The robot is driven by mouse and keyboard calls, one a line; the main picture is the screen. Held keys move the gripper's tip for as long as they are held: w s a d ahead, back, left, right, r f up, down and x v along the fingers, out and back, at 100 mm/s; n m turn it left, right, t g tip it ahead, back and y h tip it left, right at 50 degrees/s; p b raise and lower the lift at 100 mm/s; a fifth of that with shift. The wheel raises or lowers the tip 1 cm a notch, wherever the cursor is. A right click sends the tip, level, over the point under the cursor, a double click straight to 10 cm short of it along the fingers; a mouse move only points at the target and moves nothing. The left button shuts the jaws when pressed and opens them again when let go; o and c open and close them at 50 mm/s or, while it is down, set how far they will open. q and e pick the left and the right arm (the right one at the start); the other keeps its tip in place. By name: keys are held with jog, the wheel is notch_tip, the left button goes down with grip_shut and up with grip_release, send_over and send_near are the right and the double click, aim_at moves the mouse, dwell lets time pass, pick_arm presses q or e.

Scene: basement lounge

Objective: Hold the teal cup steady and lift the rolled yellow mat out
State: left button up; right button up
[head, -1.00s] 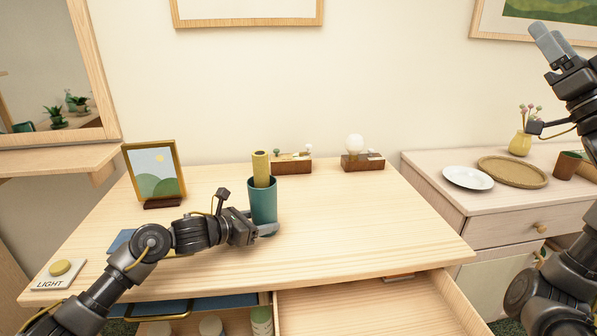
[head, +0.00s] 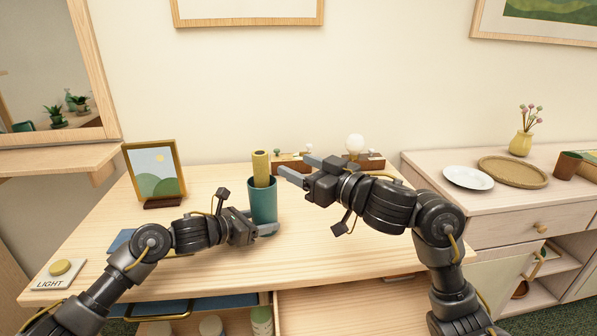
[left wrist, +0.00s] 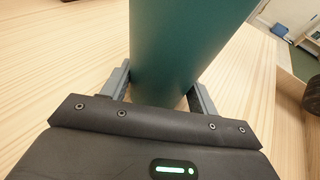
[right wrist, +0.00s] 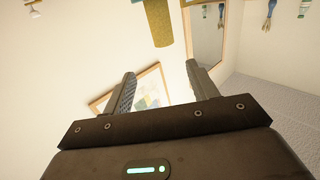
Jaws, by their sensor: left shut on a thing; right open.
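The teal cup (head: 263,204) stands upright on the wooden desk. The rolled yellow mat (head: 261,168) stands in it, its upper part above the rim. My left gripper (head: 268,230) is shut around the cup's lower part; the left wrist view shows the cup (left wrist: 185,45) between its fingers (left wrist: 160,90). My right gripper (head: 295,168) is open and empty, to the right of the mat at about its height, fingers pointing left toward it. In the right wrist view the mat (right wrist: 158,22) shows beyond the fingertips (right wrist: 165,85), not between them.
Two wooden blocks, one with a round white lamp (head: 354,145), stand at the desk's back, partly behind my right gripper. A picture frame (head: 154,172) stands at left, a light switch (head: 58,271) at front left. An open drawer (head: 360,308) juts out in front. A side cabinet holds a white plate (head: 468,178).

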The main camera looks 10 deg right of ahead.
aim_at(265, 157)
jog(key=shift+s+a+f, duration=0.1)
jog(key=shift+a+f, duration=0.25)
jog(key=shift+a, duration=0.15)
jog(key=x, duration=1.2)
jog(key=shift+s+f, duration=0.1)
jog(key=c, duration=1.1)
jog(key=shift+o, duration=0.2)
notch_tip(265, 157, up, 18)
jog(key=shift+f, duration=0.2)
dwell(0.8)
pick_arm(q)
jog(key=o, duration=1)
